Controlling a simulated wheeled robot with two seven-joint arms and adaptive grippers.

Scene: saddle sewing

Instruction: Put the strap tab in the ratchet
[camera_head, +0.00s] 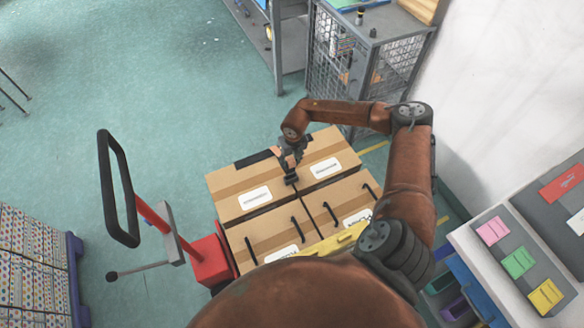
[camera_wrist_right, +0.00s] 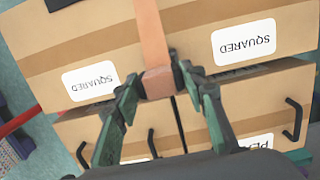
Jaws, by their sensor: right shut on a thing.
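The strap (camera_wrist_right: 151,35) is an orange-brown band that runs down over the boxes in the right wrist view. It ends in a thicker brown tab (camera_wrist_right: 158,83). My right gripper (camera_wrist_right: 157,78) is shut on this tab, with one dark green finger on each side of it. In the head view my right gripper (camera_head: 289,176) is over the middle of the box stack, near the gap between the boxes. A bit of the strap (camera_head: 277,151) shows beside it there. I cannot make out the ratchet in either view. My left gripper is not in view.
Cardboard boxes (camera_head: 226,205) with white labels and black handles stand close together. A red pallet jack (camera_head: 207,262) with a black loop handle is at their left.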

